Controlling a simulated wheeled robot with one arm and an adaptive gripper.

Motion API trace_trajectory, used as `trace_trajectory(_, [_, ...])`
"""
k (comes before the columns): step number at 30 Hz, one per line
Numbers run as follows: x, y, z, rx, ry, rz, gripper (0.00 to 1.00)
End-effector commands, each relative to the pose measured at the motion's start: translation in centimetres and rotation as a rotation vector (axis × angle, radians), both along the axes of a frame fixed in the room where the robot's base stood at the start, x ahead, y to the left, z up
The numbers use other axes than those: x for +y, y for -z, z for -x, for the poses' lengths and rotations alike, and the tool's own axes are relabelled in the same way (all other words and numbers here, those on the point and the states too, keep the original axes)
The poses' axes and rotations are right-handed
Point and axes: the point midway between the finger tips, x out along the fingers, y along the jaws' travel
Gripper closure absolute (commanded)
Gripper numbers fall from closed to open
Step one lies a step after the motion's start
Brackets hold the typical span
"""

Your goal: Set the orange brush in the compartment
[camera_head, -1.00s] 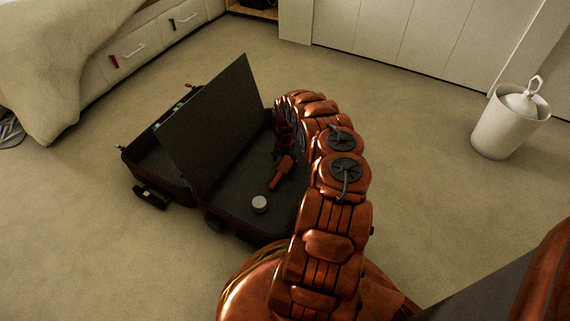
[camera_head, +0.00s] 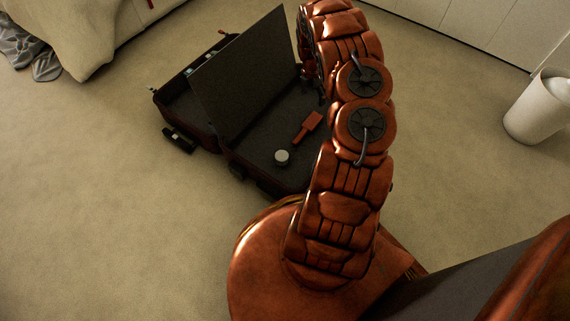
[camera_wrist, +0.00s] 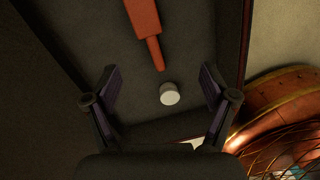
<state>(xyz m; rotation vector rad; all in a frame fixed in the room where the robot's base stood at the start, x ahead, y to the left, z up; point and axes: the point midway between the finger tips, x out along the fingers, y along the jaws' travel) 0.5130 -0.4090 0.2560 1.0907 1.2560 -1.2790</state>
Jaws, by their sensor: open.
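The orange brush (camera_head: 309,126) lies flat on the dark floor of the open suitcase's near half (camera_head: 250,152). Its narrow handle points toward a small white round container (camera_head: 282,157). In the wrist view the brush (camera_wrist: 145,25) runs down from the top edge, and the white container (camera_wrist: 169,94) sits just past its handle end. My gripper (camera_wrist: 158,70) is open and empty, its two fingers spread on either side of the handle and container in the picture. In the head view my arm hides most of the gripper.
A dark upright panel (camera_head: 245,75) stands between the suitcase's two halves. The far half holds small items, mostly hidden. A white bin (camera_head: 540,108) stands at the right, and a bed (camera_head: 75,35) is at the upper left. Carpet around the suitcase is clear.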

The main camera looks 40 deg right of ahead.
Motion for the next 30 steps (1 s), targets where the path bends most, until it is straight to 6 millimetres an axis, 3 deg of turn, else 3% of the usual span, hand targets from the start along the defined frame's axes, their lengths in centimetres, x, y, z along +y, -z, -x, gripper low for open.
trace_trajectory(3, [1.2, -3.6, 0.3, 0.025, 0.099, 0.038, 0.16])
trace_trajectory(14, [6.7, -13.4, 2.4, 0.056, 0.431, 0.131, 0.16])
trace_trajectory(21, [11.6, -19.2, 4.5, 0.055, 0.650, 0.173, 0.16])
trace_trajectory(30, [18.8, -25.2, 8.3, 0.047, 0.906, 0.202, 0.16])
